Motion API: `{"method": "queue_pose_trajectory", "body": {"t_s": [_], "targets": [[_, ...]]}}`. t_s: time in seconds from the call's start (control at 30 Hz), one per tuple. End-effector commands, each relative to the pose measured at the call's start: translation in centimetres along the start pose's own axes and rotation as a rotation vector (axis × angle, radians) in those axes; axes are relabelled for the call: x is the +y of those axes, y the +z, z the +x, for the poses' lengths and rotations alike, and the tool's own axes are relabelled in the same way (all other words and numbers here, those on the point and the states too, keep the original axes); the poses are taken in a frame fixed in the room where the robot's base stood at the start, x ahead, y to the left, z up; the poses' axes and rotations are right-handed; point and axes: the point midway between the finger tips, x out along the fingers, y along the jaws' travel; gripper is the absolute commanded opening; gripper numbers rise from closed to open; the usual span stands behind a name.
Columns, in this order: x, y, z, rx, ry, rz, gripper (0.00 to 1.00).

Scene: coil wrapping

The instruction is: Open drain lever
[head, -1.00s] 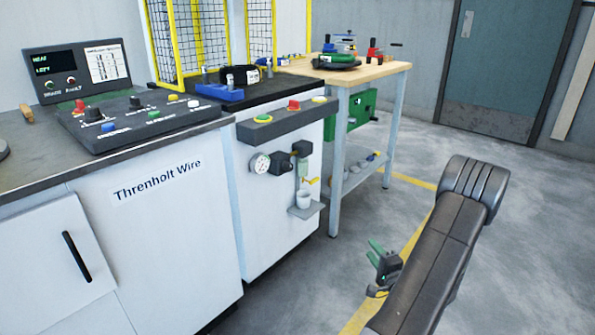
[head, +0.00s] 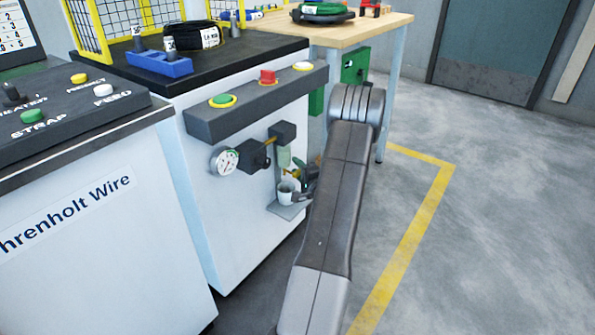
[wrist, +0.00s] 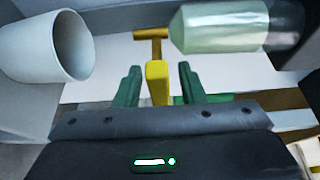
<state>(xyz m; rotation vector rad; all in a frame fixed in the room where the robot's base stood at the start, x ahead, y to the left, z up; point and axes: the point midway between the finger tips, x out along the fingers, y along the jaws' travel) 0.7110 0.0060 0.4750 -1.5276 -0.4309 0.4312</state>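The yellow drain lever (wrist: 157,86) shows in the wrist view, below a brass-coloured cross piece. My gripper (wrist: 158,72) is open, with a green finger on each side of the lever and a visible gap at both sides. A clear greenish bowl (wrist: 222,27) lies to the right of the lever and a white cup (wrist: 75,48) to its left. In the head view the bowl (head: 284,157) hangs above the cup (head: 285,188) on the cabinet front. My arm hides much of the gripper there, and I cannot make out the lever clearly.
The cup stands on a small grey shelf (head: 285,211). A pressure gauge (head: 224,161) and black fittings sit to the left of the bowl. A button bar (head: 262,97) juts out above. A workbench (head: 375,27) stands behind my arm. Floor at the right is clear.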

Motion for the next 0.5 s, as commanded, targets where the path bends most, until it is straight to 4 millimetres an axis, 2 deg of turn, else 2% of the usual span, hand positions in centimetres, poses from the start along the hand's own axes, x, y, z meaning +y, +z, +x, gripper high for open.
{"method": "queue_pose_trajectory", "body": {"t_s": [0.27, 0.47, 0.5], "targets": [[-0.04, -0.01, 0.21, 0.0, 0.0, 0.0, 0.36], [-0.03, 0.0, 0.19, 0.0, 0.0, 0.0, 0.01], [-0.02, 0.0, 0.19, 0.0, 0.0, 0.0, 0.0]]}}
